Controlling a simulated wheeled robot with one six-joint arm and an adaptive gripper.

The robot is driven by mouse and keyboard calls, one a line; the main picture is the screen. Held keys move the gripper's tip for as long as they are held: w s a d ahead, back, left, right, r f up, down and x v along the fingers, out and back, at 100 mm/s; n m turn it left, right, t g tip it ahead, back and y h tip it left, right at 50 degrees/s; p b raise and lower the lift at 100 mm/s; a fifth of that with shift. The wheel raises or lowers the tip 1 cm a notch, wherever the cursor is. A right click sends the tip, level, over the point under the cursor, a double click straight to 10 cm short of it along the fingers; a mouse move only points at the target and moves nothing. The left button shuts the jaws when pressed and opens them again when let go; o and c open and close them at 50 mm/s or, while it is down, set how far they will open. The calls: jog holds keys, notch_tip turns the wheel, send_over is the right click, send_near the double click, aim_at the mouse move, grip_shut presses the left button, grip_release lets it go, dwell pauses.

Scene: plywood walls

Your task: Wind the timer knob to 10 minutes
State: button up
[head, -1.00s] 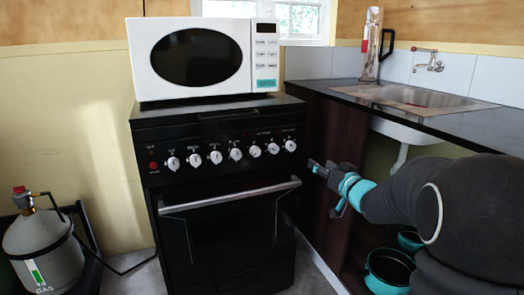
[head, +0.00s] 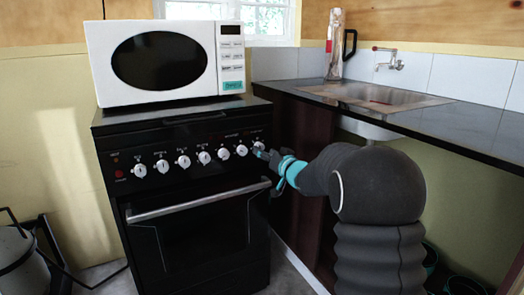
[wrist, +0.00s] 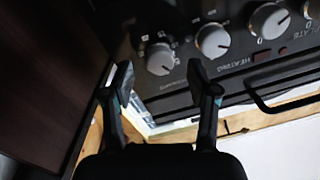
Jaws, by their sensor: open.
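A row of white knobs runs along the black stove's control panel. The rightmost knob (head: 259,146) has my gripper (head: 263,155) right at it, partly overlapping it. In the wrist view, where the scene appears turned over, this knob (wrist: 160,58) is the leftmost, with small marks around it and a printed label too dim to read. I cannot tell which label names the timer. My gripper (wrist: 160,78) is open, and the knob appears ahead, between the two fingertips. Contact is not visible.
The neighbouring knob (wrist: 212,40) sits close beside the right finger. The oven handle (head: 200,202) runs below the panel. A white microwave (head: 168,62) stands on the stove. A counter with a sink (head: 375,95) is at the right.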

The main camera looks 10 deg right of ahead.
jog(key=shift+x, duration=1.3)
jog(key=shift+c, duration=0.3)
grip_shut()
dwell(0.6)
jog(key=shift+o, duration=0.3)
grip_release()
jog(key=v, duration=1.2)
